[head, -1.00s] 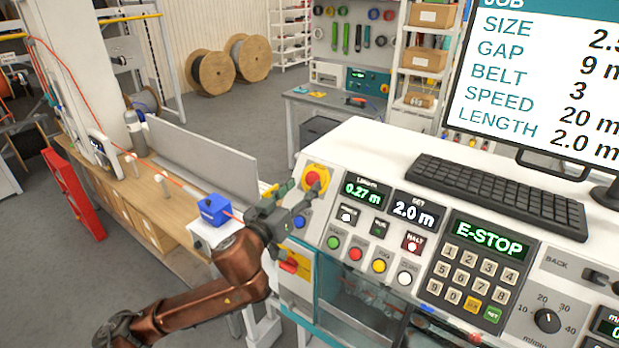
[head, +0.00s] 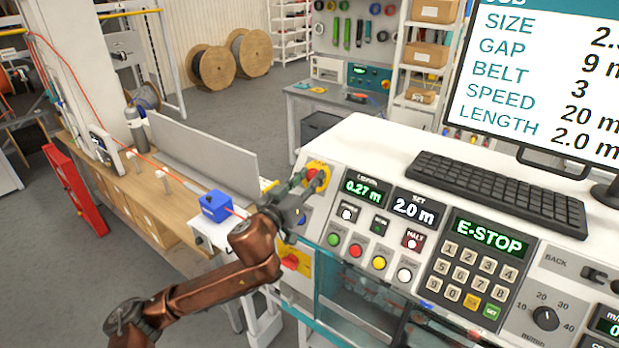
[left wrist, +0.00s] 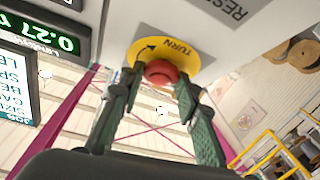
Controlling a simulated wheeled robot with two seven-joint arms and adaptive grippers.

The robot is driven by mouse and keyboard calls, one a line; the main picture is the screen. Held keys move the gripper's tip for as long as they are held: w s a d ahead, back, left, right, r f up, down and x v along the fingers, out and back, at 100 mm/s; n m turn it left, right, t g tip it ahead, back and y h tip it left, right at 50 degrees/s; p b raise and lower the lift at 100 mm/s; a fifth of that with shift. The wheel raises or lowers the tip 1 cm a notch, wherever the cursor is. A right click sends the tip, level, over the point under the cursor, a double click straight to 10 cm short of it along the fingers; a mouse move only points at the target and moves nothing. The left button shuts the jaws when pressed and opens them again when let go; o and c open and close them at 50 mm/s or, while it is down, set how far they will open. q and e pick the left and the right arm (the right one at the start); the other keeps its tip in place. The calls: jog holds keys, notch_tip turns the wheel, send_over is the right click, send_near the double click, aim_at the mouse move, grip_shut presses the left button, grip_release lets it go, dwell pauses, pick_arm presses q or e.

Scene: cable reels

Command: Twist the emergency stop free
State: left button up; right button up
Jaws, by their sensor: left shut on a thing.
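The emergency stop is a red mushroom button (head: 312,175) on a yellow round plate at the upper left of the white control panel. In the left wrist view the red button (left wrist: 161,72) sits between my fingertips, with the word TURN and an arrow on the yellow plate (left wrist: 180,46). My left gripper (head: 306,182) is shut on the button, one finger on each side of it. The gripper partly hides the button and plate in the head view. The keypad display (head: 488,240) reads E-STOP. My right gripper does not show.
Beside the button are a length display (head: 367,191) and several coloured push buttons. A yellow plate with a red rotary switch (head: 292,262) sits below my gripper. A keyboard (head: 500,193) and monitor stand on the console top. A blue box (head: 214,206) is on the line at left.

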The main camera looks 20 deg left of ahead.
pick_arm(q)
jog(key=c, duration=0.4)
jog(key=shift+c, duration=0.3)
